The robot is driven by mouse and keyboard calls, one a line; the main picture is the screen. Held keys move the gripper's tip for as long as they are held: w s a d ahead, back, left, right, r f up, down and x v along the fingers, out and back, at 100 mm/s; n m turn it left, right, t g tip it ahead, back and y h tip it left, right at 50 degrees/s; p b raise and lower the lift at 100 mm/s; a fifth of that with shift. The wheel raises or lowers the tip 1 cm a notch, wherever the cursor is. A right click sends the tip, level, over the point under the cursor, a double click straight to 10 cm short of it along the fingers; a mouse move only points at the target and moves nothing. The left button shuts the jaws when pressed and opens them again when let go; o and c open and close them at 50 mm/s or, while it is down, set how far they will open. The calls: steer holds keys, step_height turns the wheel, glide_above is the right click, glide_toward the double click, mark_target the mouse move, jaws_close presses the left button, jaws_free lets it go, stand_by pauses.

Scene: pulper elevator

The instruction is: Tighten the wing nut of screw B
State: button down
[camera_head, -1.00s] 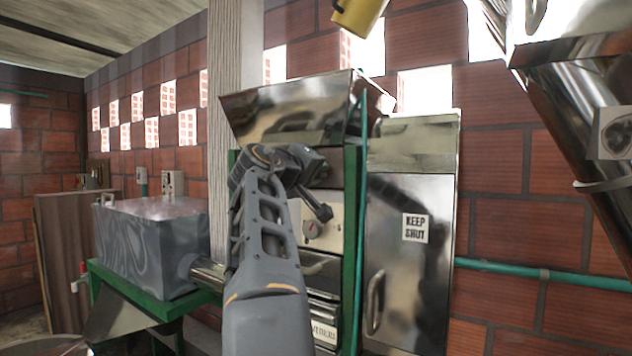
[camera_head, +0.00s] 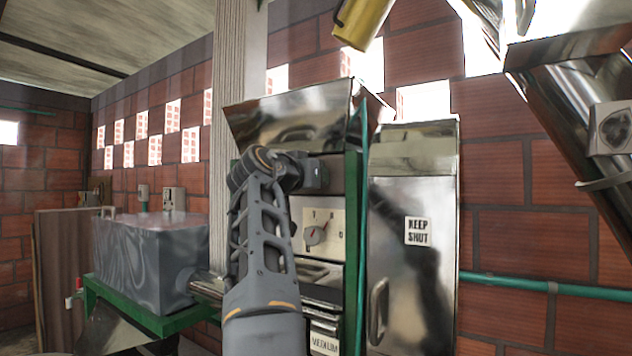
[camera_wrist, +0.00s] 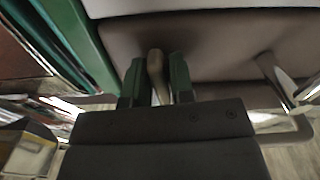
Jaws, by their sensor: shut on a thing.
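In the wrist view, my gripper (camera_wrist: 157,88) has its two dark green fingers closed around a narrow tan-brown upright piece (camera_wrist: 156,68). It looks like a wing or small handle. I cannot tell from its shape whether it is the wing nut of screw B, as no screw label shows. In the head view, my wrist is raised in front of the machine, just under the metal hopper (camera_head: 290,117). The fingertips and what they hold are hidden there behind the wrist.
A cream panel with a dial (camera_head: 316,235) is below and right of my wrist. A metal cabinet marked KEEP SHUT (camera_head: 418,231) stands to the right. A grey metal tank (camera_head: 145,260) on a green frame is at left. A green post borders the machine.

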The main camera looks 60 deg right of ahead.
steer(key=shift+m, duration=0.6)
steer(key=c, duration=1)
jaws_free()
steer(key=shift+c, duration=0.2)
steer(key=a+b, duration=0.3)
steer(key=a, duration=1.1)
steer(key=shift+w+d, duration=0.1)
